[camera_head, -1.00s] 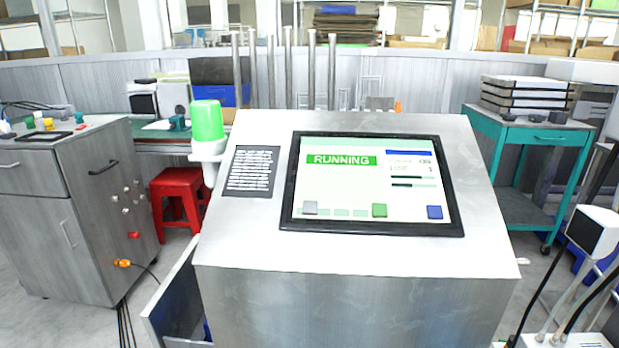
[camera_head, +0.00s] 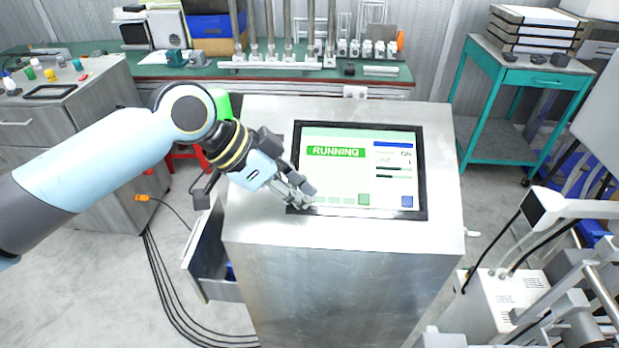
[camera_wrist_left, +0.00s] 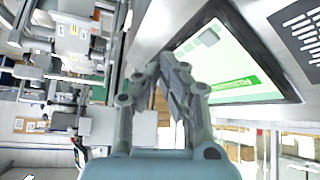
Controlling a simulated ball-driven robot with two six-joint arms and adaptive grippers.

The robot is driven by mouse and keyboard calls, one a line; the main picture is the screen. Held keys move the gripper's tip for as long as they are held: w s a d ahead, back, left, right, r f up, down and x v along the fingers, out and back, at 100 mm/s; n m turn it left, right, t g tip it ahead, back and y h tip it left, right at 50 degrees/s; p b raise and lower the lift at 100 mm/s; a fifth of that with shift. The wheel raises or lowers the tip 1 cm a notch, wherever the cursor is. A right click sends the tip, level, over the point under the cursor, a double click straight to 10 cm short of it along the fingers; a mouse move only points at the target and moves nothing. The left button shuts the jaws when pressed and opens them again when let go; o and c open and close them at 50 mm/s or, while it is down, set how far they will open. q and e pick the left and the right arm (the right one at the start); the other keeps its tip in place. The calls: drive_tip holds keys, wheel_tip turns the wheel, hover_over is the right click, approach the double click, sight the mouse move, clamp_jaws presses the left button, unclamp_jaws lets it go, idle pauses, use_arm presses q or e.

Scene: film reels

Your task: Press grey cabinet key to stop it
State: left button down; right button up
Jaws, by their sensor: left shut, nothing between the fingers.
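The cabinet screen (camera_head: 358,168) is tilted on the grey metal console (camera_head: 440,190) and shows a green RUNNING banner (camera_head: 335,152). My left gripper (camera_head: 304,193) is shut and empty, with its fingertips over the screen's lower left corner. In the head view they hide the grey key. In the left wrist view a small grey square, which looks like the grey key (camera_wrist_left: 208,38), shows on the screen beside my left gripper (camera_wrist_left: 172,62). I cannot tell whether the fingertips touch the screen. My right gripper is not in view.
A green key (camera_head: 364,199) and a blue key (camera_head: 407,202) are along the screen's lower edge. An open drawer (camera_head: 212,268) sticks out of the console's left side. White equipment with cables (camera_head: 510,300) stands at the right. A teal cart (camera_head: 510,130) is behind it.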

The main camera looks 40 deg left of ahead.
use_arm(q)
drive_tip(key=shift+m+h, duration=0.6)
drive_tip(key=shift+m, duration=0.1)
drive_tip(key=r, duration=0.1)
drive_tip(key=w+r, duration=0.1)
drive_tip(key=r, duration=0.2)
drive_tip(key=shift+w+d+r, duration=0.3)
drive_tip(key=shift+d, duration=0.05)
drive_tip(key=w+f+b, duration=0.1)
drive_tip(key=f+b, duration=0.1)
drive_tip(key=w+a+f+b, duration=0.1)
drive_tip(key=f+b, duration=0.1)
drive_tip(key=w+a+f+b, duration=0.1)
drive_tip(key=f+b, duration=0.1)
drive_tip(key=f, duration=0.1)
drive_tip(key=shift+w+b, duration=0.1)
drive_tip(key=shift+b, duration=0.3)
drive_tip(key=shift+w+a+f+b, duration=0.15)
drive_tip(key=shift+w+f+b, duration=0.1)
drive_tip(key=shift+f+b, duration=0.1)
drive_tip(key=shift+w+a+f, duration=0.1)
drive_tip(key=shift+w+f, duration=0.1)
drive_tip(key=shift+f, duration=0.15)
